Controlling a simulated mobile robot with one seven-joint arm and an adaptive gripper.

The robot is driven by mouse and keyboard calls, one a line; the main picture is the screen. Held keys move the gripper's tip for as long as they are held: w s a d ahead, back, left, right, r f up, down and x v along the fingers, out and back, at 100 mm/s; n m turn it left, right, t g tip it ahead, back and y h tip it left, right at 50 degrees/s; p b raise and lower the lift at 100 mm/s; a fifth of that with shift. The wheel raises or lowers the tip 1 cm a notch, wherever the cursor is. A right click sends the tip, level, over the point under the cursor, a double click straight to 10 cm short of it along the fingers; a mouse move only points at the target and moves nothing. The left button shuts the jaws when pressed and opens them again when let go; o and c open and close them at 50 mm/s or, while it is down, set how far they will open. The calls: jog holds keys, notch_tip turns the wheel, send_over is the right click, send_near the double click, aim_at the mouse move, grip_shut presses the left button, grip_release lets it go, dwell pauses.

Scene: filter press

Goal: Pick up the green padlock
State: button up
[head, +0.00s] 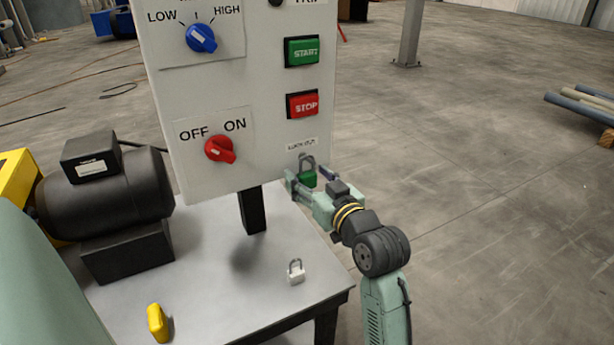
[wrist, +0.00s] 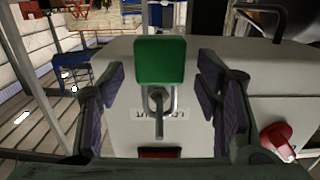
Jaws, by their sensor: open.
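The green padlock (head: 309,179) hangs by its grey shackle under the lockout label on the lower right of the panel. In the wrist view, where the panel appears upside down, its green body (wrist: 160,60) shows in the upper middle with the shackle below it. My gripper (head: 308,175) is open at the panel's lower right corner, its fingers to the left and right of the padlock. In the wrist view the finger pads (wrist: 161,85) stand apart with the padlock framed between them; contact with either pad does not show.
The control panel (head: 200,110) carries a red OFF/ON knob (head: 220,149), a green START button (head: 302,52) and a red STOP button (head: 302,104). Open floor lies to the right.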

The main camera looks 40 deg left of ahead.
jog(key=shift+c, duration=0.3)
jog(key=c, duration=1.2)
jog(key=shift+r, duration=0.15)
